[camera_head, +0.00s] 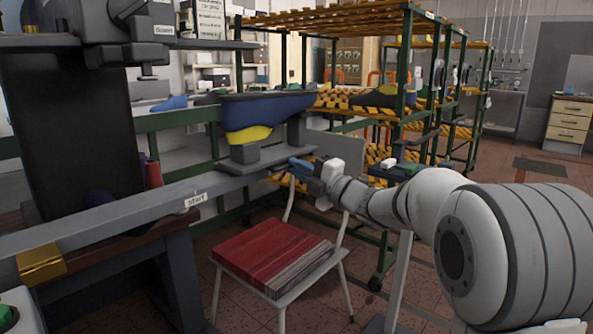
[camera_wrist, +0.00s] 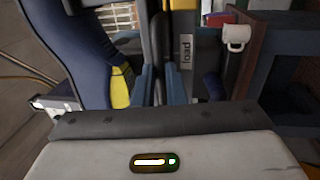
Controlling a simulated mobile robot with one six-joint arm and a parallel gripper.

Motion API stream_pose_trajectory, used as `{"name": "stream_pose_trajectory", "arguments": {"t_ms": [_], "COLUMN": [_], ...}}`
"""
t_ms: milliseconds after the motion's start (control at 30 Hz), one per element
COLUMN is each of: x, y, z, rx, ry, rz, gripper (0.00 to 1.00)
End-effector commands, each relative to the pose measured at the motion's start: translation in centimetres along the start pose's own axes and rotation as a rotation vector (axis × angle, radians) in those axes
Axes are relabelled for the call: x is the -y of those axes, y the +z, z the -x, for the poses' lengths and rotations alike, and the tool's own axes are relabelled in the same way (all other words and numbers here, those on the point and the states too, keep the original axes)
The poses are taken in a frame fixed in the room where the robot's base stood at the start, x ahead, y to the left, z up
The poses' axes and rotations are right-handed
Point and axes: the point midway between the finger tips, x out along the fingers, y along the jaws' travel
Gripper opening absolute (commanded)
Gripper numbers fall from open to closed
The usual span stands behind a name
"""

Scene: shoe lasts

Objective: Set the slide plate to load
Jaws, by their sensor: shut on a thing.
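The slide plate (camera_head: 262,164) is a grey slab on the long grey rail (camera_head: 110,220), toward its far right end. It bears a blue and yellow shoe last (camera_head: 262,112) on grey supports. My gripper (camera_head: 298,165) is at the plate's right edge. In the wrist view, my blue fingers (camera_wrist: 157,88) are shut on a dark narrow part of the slide plate (camera_wrist: 157,60). The "load" label (camera_wrist: 187,50) is just right of the fingers. A "start" label (camera_head: 195,200) is on the rail's near part. The exact grip is partly hidden in the head view.
Racks with striped shelves (camera_head: 420,110) stand behind.

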Motion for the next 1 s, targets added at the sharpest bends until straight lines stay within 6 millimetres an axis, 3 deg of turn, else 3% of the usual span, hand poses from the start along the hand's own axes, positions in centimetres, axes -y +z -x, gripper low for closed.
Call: {"name": "stream_pose_trajectory", "arguments": {"t_ms": [367, 400, 633, 867, 1000], "x": [-0.2, -0.2, -0.1, 0.0, -0.1], "y": [0.1, 0.1, -0.3, -0.4, -0.3], "z": [-0.3, -0.4, -0.5, -0.5, 0.6], "rx": [0.007, 0.006, -0.003, -0.006, -0.003], "ry": [0.004, 0.004, 0.002, 0.002, 0.001], "rz": [-0.001, -0.001, -0.002, -0.002, -0.003], "gripper": [0.0, 0.14, 0.32, 0.32, 0.32]}}
